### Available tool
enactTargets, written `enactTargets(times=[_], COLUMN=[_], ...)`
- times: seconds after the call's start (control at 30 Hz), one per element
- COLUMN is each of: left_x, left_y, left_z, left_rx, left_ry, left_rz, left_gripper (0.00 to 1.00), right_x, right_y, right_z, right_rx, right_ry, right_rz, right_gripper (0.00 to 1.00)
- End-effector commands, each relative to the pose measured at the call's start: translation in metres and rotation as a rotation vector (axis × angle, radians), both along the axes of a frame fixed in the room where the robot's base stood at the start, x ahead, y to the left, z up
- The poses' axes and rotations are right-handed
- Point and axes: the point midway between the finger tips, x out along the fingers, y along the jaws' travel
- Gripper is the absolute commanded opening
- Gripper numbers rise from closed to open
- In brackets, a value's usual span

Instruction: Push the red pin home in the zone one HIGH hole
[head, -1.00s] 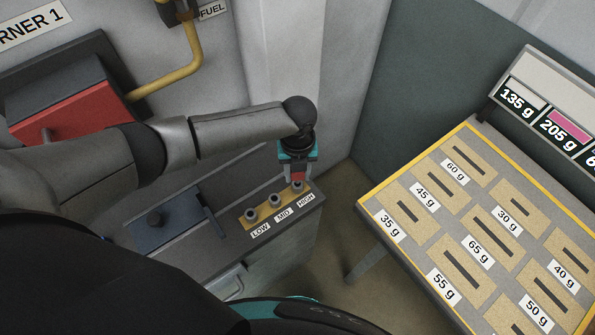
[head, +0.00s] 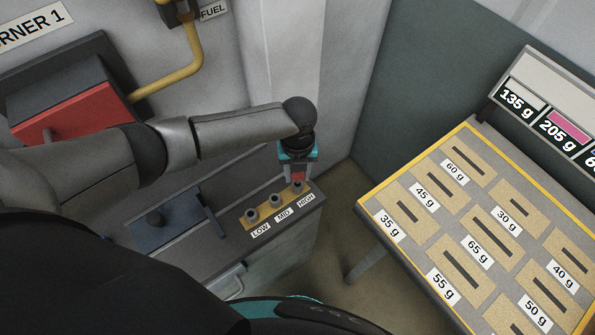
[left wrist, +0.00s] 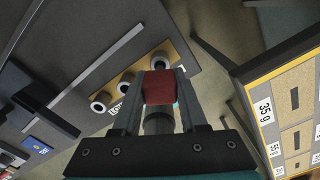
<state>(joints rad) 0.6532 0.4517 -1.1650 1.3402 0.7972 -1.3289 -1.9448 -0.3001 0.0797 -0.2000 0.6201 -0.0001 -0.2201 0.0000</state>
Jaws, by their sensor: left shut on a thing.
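The red pin (head: 298,176) is held in my left gripper (head: 297,178), right over the HIGH socket (head: 297,188) at the right end of the tan strip. In the left wrist view the red pin (left wrist: 158,87) sits between the two dark fingers of the left gripper (left wrist: 159,84), which are shut on it. The HIGH socket (left wrist: 160,61) shows just beyond the pin. The pin's lower end is hidden, so I cannot tell how deep it sits. The MID socket (head: 275,200) and LOW socket (head: 251,214) look empty. My right gripper is not in view.
The tan strip (head: 264,213) lies near the right end of a grey counter, with LOW, MID and HIGH labels in front. A blue plate (head: 165,222) with a dark knob is left of it. A table of weight slots (head: 480,205) stands right, across a floor gap.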

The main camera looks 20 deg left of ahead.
Motion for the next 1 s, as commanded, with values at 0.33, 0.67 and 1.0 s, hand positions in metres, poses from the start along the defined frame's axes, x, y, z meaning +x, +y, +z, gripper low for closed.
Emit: enactTargets(times=[0.33,0.67,1.0], left_x=[0.000,0.000,0.000], left_y=[0.000,0.000,-0.001], left_z=[0.000,-0.007,-0.017], left_rx=[0.000,0.000,-0.001], left_ry=[0.000,0.000,0.000], left_rz=[0.000,0.000,-0.001], left_gripper=[0.00,0.00,0.00], right_x=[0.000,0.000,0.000], right_y=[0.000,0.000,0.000], right_z=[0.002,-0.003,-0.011], right_rx=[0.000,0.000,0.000], right_ry=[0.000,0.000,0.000], right_rz=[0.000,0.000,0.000], right_gripper=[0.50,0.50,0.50])
